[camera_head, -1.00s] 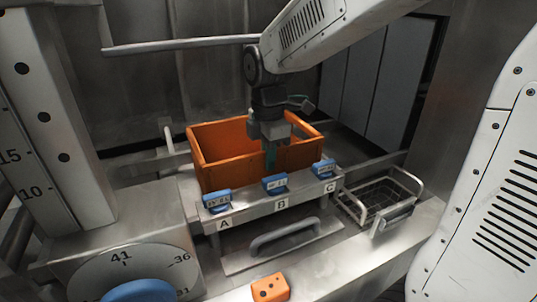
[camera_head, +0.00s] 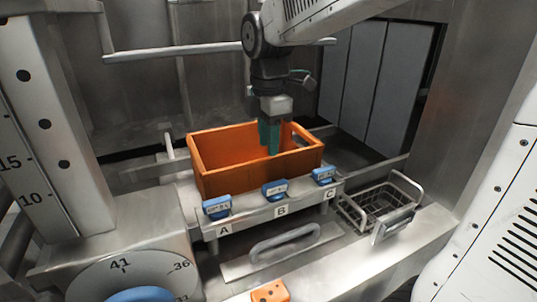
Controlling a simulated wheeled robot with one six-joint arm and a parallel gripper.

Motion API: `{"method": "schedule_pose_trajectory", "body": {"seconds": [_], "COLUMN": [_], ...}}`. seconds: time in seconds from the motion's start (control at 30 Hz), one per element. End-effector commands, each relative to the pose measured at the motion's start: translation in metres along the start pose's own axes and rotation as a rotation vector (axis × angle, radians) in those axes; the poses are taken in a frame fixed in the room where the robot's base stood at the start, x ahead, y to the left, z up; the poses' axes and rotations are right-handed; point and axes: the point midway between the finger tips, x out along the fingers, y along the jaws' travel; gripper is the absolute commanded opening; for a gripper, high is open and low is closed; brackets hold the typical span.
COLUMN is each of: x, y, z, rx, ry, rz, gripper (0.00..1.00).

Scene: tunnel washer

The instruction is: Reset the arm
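My arm reaches in from the upper right. My gripper (camera_head: 269,148) points down with green fingers over the orange bin (camera_head: 222,178). The fingers overlap the bin's interior in the picture, and I see nothing held between them. They look close together, and I cannot tell whether they are open or shut. How far they are from the bin floor is also unclear.
A metal shelf marked A, B and C (camera_head: 283,211) carries blue tags (camera_head: 275,190) in front of the bin. A wire basket (camera_head: 380,202) stands right. An orange block (camera_head: 270,291), blue knob (camera_head: 140,295) and dial (camera_head: 120,277) are nearest. A horizontal rail (camera_head: 175,50) runs behind.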

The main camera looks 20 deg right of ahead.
Motion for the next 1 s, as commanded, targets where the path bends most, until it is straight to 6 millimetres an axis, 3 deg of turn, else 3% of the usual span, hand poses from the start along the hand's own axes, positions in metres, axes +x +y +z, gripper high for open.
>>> {"method": "schedule_pose_trajectory", "body": {"seconds": [0.13,0.33,0.53,0.67,0.9,1.0], "x": [-0.013,-0.015,-0.003,0.006,0.018,0.025], "y": [0.000,0.000,-0.011,-0.045,-0.134,-0.168], "z": [0.000,0.000,0.001,0.005,0.019,0.024], "rx": [0.000,0.024,0.321,0.641,1.257,1.445], "ry": [0.000,0.000,-0.007,-0.018,-0.014,0.004], "rz": [0.001,0.000,-0.028,-0.042,-0.014,0.008], "gripper": [0.33,0.33,0.33,0.33,0.33,0.33]}}
